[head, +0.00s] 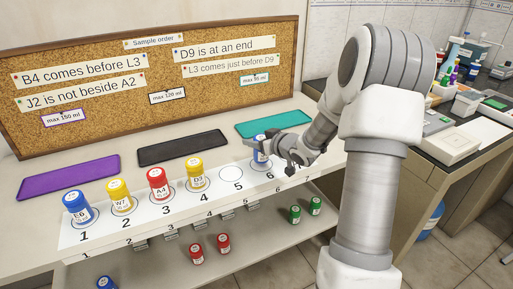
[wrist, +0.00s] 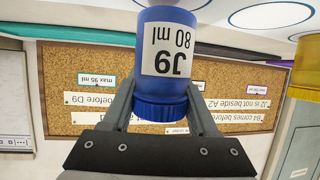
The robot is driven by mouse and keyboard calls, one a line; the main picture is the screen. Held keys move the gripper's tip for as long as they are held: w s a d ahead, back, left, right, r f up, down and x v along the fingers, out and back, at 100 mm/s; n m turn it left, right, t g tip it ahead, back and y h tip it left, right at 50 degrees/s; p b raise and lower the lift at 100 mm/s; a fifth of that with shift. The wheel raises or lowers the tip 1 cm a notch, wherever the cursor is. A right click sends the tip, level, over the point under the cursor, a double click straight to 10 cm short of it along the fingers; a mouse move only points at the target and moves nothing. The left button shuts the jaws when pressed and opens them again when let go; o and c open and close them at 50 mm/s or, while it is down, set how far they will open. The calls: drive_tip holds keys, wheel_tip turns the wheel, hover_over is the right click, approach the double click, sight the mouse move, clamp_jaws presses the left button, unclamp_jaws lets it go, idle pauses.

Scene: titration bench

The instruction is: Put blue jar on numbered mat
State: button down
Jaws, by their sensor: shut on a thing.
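My gripper (head: 277,150) is shut around the blue jar (head: 259,150) labelled J9, 80 ml. The jar stands upright over spot 6 of the white numbered mat (head: 215,193); whether its base touches the mat I cannot tell. In the wrist view, which is upside down, the jar (wrist: 166,55) sits between the fingers with its lid toward the palm. On the mat, a blue jar E6 (head: 77,209) is on spot 1, a yellow jar W7 (head: 121,200) on 2, a red jar A4 (head: 158,187) on 3 and a yellow jar D3 (head: 196,177) on 4. Spot 5 is empty.
Behind the mat lie purple (head: 68,178), black (head: 183,148) and teal (head: 273,124) pads, all bare. A cork board (head: 100,120) with order notes stands behind them. Red jars (head: 223,243), green jars (head: 295,213) and a blue jar (head: 106,283) stand on a lower shelf.

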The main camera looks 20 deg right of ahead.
drive_tip(key=shift+f, duration=0.8)
drive_tip(key=shift+f, duration=0.1)
drive_tip(key=shift+c, duration=0.9)
unclamp_jaws()
drive_tip(key=shift+r, duration=0.2)
drive_tip(key=p+v, duration=0.3)
drive_tip(key=v, duration=0.9)
